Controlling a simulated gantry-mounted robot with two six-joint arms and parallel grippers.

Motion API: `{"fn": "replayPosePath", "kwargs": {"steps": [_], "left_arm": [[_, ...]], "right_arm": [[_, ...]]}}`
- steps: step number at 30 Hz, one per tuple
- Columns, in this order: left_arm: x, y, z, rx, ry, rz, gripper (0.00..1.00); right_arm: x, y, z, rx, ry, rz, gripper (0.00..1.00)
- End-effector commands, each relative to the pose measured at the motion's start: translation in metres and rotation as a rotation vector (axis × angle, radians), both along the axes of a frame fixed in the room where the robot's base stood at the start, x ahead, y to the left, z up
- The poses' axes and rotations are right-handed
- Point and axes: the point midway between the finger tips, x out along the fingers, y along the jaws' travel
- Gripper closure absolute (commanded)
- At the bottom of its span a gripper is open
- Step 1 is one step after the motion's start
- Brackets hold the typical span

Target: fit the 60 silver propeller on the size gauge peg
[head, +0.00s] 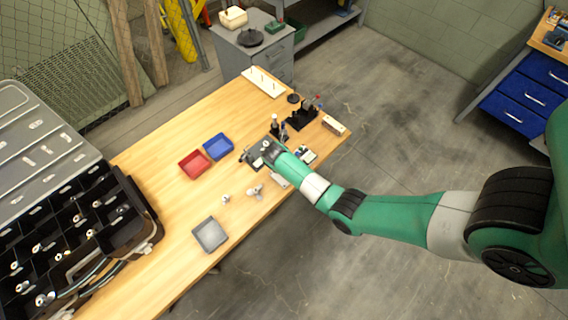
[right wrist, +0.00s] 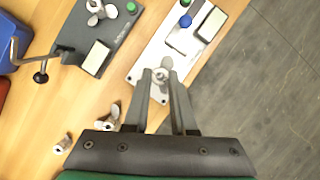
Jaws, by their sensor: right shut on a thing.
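My right gripper (right wrist: 162,74) is shut on a small silver propeller (right wrist: 160,88), held between its fingertips; no size mark can be read on it. In the head view the right gripper (head: 266,152) is over the table's right part. In the wrist view the held propeller is over or just in front of the near end of a pale plate (right wrist: 150,66) with a blue-topped and a green-topped post; contact cannot be told. To its left a dark plate (right wrist: 68,36) carries another silver propeller (right wrist: 97,10). Which fixture is the size gauge is unclear. My left gripper is out of view.
Loose silver propellers (right wrist: 110,115) lie on the wooden table. A red tray (head: 194,165), a blue tray (head: 218,146) and a grey tray (head: 210,235) stand there. A white board with pegs (head: 263,82) is at the back. A compartmented case (head: 75,225) fills the left end.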

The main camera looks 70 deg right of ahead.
Motion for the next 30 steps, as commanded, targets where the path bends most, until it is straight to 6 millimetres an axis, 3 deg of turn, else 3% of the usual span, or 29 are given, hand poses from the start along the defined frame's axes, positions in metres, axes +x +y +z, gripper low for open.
{"fn": "replayPosePath", "kwargs": {"steps": [30], "left_arm": [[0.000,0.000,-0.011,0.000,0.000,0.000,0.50]], "right_arm": [[0.000,0.000,-0.019,0.000,0.000,0.000,1.00]]}}
